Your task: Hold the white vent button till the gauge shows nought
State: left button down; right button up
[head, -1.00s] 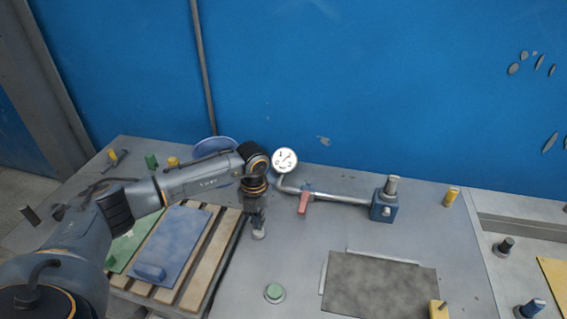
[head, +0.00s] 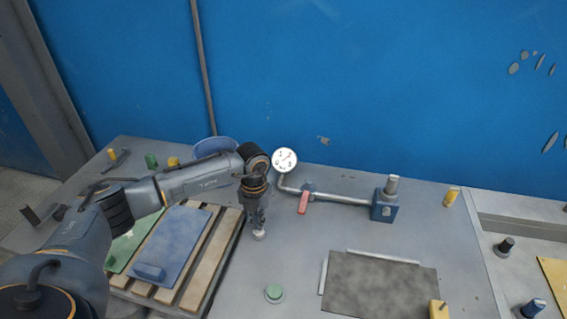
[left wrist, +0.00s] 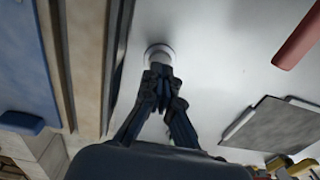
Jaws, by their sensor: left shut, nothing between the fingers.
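My left gripper (head: 258,228) points straight down over the table, its fingers shut with nothing between them. The white vent button (left wrist: 158,50) shows in the left wrist view just beyond the fingertips (left wrist: 158,75). The tips overlap its near edge; I cannot tell whether they press it. In the head view the button is a small pale round thing (head: 259,235) under the fingers, mostly hidden. The round white gauge (head: 285,161) stands on the bent pipe behind; its needle points up and right, off the nought, as far as I can tell. My right gripper is out of view.
A red lever (head: 304,203) sits on the pipe, which runs to a blue valve block (head: 384,206). A green button (head: 274,293) is nearer me. A wooden pallet (head: 222,249) with blue and green panels stands at left; a dark plate (head: 380,285) lies at right.

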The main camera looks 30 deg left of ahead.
pick_arm(q)
jog(key=shift+f+b, duration=0.75)
jog(key=shift+f, duration=0.35)
dwell(0.4)
notch_tip(320, 180, up, 7)
jog(key=p, duration=0.5)
jog(key=shift+r, duration=0.1)
dwell(0.4)
